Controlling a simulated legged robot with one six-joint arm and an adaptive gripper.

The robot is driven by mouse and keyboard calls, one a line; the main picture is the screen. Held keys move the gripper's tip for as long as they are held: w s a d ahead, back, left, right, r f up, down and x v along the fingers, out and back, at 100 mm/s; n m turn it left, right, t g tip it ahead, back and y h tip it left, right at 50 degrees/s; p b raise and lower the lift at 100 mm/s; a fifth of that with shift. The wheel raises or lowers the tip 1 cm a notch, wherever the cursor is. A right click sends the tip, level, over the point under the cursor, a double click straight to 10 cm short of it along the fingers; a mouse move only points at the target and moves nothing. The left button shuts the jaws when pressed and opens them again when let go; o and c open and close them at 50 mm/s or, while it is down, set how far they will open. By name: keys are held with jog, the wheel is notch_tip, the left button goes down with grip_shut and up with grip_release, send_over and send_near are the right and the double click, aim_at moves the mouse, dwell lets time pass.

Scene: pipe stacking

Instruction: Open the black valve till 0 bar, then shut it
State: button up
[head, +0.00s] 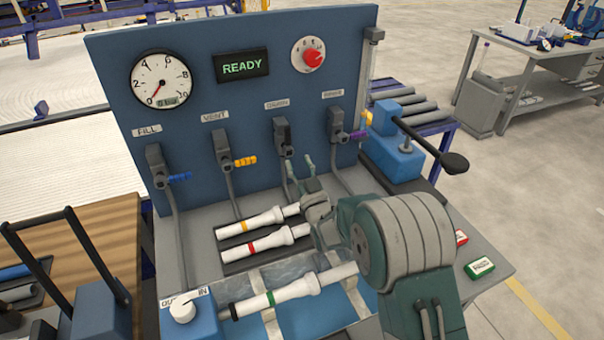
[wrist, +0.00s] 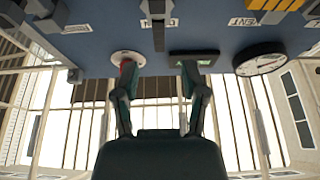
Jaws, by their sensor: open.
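The black valve (head: 283,138) is on the blue panel under a label that seems to read DRAIN, third from the left. Its dark handle (wrist: 158,36) shows in the wrist view, beyond my fingertips and roughly centred between them. My gripper (head: 297,164) is open, with its two green fingers spread just below and in front of this valve in the head view. It also shows in the wrist view (wrist: 158,68), with nothing between the fingers. The round gauge (head: 161,81) has its needle near 0, and its small display appears to read 0 bar.
A READY display (head: 241,66) and a red knob (head: 312,59) are above. A blue lever device (head: 395,140) stands at right.

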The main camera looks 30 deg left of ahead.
jog(key=shift+v, duration=1.5)
jog(key=w+d+r+m+h, duration=0.25)
jog(key=d+r+h, duration=0.25)
jog(key=d, duration=0.4)
jog(key=w+d+r+m+h, duration=0.2)
jog(key=w+d+r+h, duration=0.15)
jog(key=d+r, duration=0.4)
jog(key=s+d+m+h, duration=0.1)
jog(key=s+d+h, duration=0.25)
jog(key=d, duration=0.65)
jog(key=s+d+m+g+h, duration=0.3)
jog(key=s+d+g+h, duration=0.1)
jog(key=s+d, duration=0.7)
jog(key=s+d+f+m+g, duration=0.1)
jog(key=s+d, duration=0.3)
jog(key=s, duration=0.4)
jog(key=s+d+f+m+g+h, duration=0.1)
jog(key=s+d+g, duration=0.2)
jog(key=s, duration=0.6)
jog(key=shift+d+h, duration=0.3)
jog(key=shift+d, duration=0.8)
jog(key=shift+f, duration=0.1)
